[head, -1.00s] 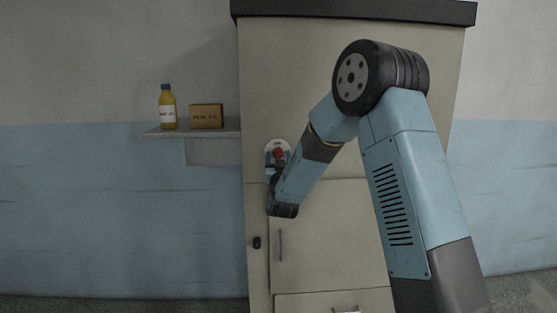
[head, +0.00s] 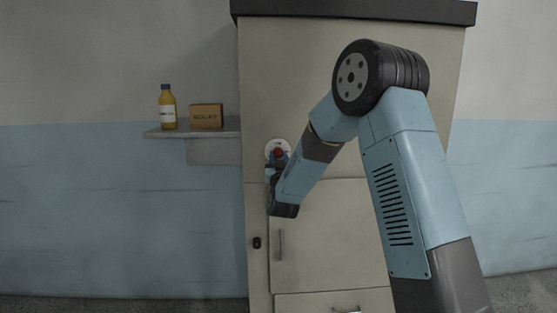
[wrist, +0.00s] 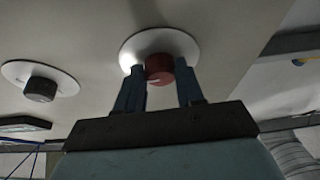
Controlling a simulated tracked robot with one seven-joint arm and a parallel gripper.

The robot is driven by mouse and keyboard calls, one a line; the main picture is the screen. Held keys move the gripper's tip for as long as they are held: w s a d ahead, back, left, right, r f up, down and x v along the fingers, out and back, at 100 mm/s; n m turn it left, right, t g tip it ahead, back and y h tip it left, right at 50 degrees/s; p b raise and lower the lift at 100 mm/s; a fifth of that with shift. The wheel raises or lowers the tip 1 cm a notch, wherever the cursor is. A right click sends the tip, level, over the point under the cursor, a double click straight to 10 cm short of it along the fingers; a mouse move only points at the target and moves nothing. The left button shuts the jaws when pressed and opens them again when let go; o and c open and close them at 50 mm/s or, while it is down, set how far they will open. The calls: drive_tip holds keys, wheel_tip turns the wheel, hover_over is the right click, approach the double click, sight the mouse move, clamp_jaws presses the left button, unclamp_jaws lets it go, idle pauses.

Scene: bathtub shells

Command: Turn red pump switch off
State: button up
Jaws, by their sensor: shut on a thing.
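The red pump switch (head: 279,153) is a round red knob on a pale disc, on the upper front of the beige cabinet. It also shows in the wrist view (wrist: 158,70), with a light mark on its face. My gripper (wrist: 159,80) is at the knob, one blue finger on each side, shut on it. In the head view my forearm and wrist hide most of the gripper, just below the disc.
A dark knob (wrist: 41,88) on its own pale disc sits to the left in the wrist view. The beige cabinet (head: 300,60) has a door with a handle (head: 280,245). A shelf (head: 160,134) at left holds a yellow bottle (head: 167,108) and a brown box (head: 206,116).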

drive_tip(key=shift+n+y, duration=0.4)
drive_tip(key=shift+n, duration=0.1)
drive_tip(key=n+y, duration=0.1)
drive_tip(key=n, duration=0.1)
drive_tip(key=n+y, duration=0.1)
drive_tip(key=n, duration=0.2)
drive_tip(key=shift+d+r+y, duration=0.1)
drive_tip(key=shift+d+y, duration=0.1)
drive_tip(key=shift+y, duration=0.1)
drive_tip(key=n+g+y, duration=0.1)
drive_tip(key=n, duration=0.1)
drive_tip(key=n+y, duration=0.1)
drive_tip(key=n, duration=0.2)
drive_tip(key=n+g+y, duration=0.1)
drive_tip(key=n, duration=0.1)
drive_tip(key=shift+d+r+n+g, duration=0.2)
drive_tip(key=shift+n+g, duration=0.1)
drive_tip(key=shift+n, duration=0.1)
drive_tip(key=n+g, duration=0.1)
drive_tip(key=n, duration=0.4)
drive_tip(key=shift+r+g+y, duration=0.1)
drive_tip(key=shift+g+y, duration=0.3)
drive_tip(key=shift+s+r+n+g, duration=0.1)
drive_tip(key=shift+n+g, duration=0.6)
drive_tip(key=shift+n, duration=1.2)
drive_tip(key=o, duration=0.8)
drive_tip(key=shift+o, duration=1.2)
drive_tip(key=shift+d, duration=0.1)
